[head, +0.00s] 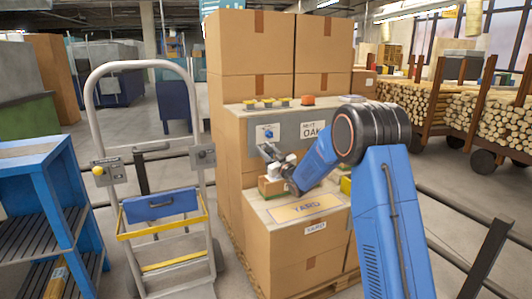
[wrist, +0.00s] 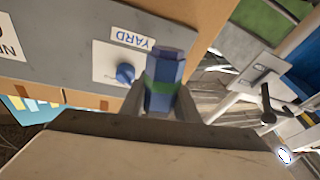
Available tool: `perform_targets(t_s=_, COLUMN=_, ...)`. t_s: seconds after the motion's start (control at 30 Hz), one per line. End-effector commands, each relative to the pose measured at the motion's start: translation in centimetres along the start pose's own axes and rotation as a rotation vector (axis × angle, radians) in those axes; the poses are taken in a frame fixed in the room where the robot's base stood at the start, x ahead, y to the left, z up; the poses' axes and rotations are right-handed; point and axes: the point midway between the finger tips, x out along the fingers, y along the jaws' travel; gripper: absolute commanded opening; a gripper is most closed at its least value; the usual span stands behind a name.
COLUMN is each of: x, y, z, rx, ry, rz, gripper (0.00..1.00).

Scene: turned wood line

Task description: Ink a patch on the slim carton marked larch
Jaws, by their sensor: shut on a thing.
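My gripper (head: 268,152) is in front of the grey panel, above the yellow-labelled carton top. In the wrist view, my gripper (wrist: 160,100) is shut on a blue faceted piece with a green band (wrist: 164,78), which points toward the panel. The held piece is too small to make out in the head view. A small brown carton with a green edge (head: 272,187) lies just below my gripper, partly hidden by the arm. I can read no larch mark on any carton in either view.
Cartons (head: 300,262) marked YARD are stacked on a pallet. A hand truck (head: 150,170) stands left; stacked logs (head: 450,110) stand right.

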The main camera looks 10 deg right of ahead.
Motion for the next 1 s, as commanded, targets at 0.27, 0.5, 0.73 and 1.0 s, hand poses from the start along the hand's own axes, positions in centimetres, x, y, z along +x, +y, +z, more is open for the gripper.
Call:
perform_targets(t_s=0.27, x=0.0, y=0.0, z=0.0, rx=0.0, ry=0.0, rz=0.0, gripper=0.06)
perform_targets(t_s=0.5, x=-0.1, y=-0.1, z=0.2, rx=0.0, ry=0.0, rz=0.0, gripper=0.06)
perform_targets(t_s=0.73, x=-0.2, y=-0.1, z=0.6, rx=-0.001, ry=0.0, rz=0.0, gripper=0.06)
perform_targets(t_s=1.0, x=1.0, y=0.0, z=0.9, rx=0.0, ry=0.001, rz=-0.003, gripper=0.06)
